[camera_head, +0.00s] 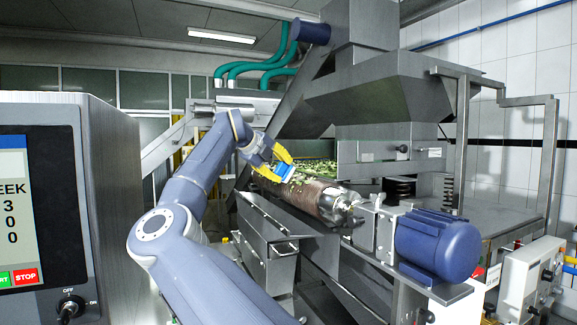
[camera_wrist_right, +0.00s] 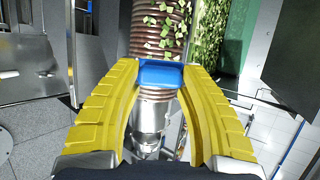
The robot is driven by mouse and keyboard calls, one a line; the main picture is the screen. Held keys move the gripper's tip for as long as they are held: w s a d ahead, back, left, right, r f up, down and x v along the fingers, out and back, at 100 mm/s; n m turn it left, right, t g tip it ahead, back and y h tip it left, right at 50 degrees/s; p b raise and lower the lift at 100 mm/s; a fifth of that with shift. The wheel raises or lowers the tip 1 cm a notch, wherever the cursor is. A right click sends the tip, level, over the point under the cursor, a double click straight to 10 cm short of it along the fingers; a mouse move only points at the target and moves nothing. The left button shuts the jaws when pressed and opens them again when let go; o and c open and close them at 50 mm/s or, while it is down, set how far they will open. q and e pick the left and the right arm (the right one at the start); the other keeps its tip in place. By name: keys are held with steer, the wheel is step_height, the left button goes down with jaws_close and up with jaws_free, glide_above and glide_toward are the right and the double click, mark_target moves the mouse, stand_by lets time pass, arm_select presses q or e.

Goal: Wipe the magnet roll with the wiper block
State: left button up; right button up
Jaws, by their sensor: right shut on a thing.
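The magnet roll (camera_head: 312,197) is a brownish ribbed cylinder with a shiny metal end, lying slantwise in the middle of the head view. Green and pale leafy bits lie on and behind its upper part. In the right wrist view the roll (camera_wrist_right: 157,108) runs up the middle, with bits on its far part. My right gripper (camera_head: 277,166) is shut on the blue wiper block (camera_wrist_right: 166,75), which also shows in the head view (camera_head: 284,172). The block is over the roll; whether it touches cannot be told. My left gripper is not in view.
A blue motor (camera_head: 437,245) sits at the roll's right end. A metal bin (camera_head: 270,250) hangs in front below the roll. A grey console with a screen (camera_head: 22,215) stands at the left. A steel hopper (camera_head: 375,95) rises behind.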

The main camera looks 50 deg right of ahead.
mark_target(287, 175)
steer(key=shift+w+f, duration=0.3)
steer(key=shift+w, duration=0.05)
steer(key=shift+d+f, duration=0.15)
steer(key=shift+d, duration=0.1)
steer(key=shift+s+d+f, duration=0.3)
steer(key=shift+d+f, duration=0.2)
steer(key=shift+d, duration=0.15)
steer(key=shift+s+d+f, duration=0.3)
steer(key=shift+d+f, duration=0.15)
steer(key=shift+d, duration=0.15)
steer(key=shift+s+d+f, duration=0.3)
steer(key=shift+d+f, duration=0.2)
steer(key=shift+d, duration=0.15)
steer(key=shift+s+d+f, duration=0.35)
steer(key=shift+d+f, duration=0.25)
steer(key=shift+d, duration=0.15)
steer(key=shift+w+d, duration=0.25)
steer(key=shift+w, duration=0.35)
steer(key=shift+w+d, duration=0.25)
steer(key=shift+w, duration=0.35)
steer(key=shift+w+d, duration=0.25)
steer(key=shift+w, duration=0.35)
steer(key=shift+d, duration=0.1)
steer(key=shift+s, duration=0.1)
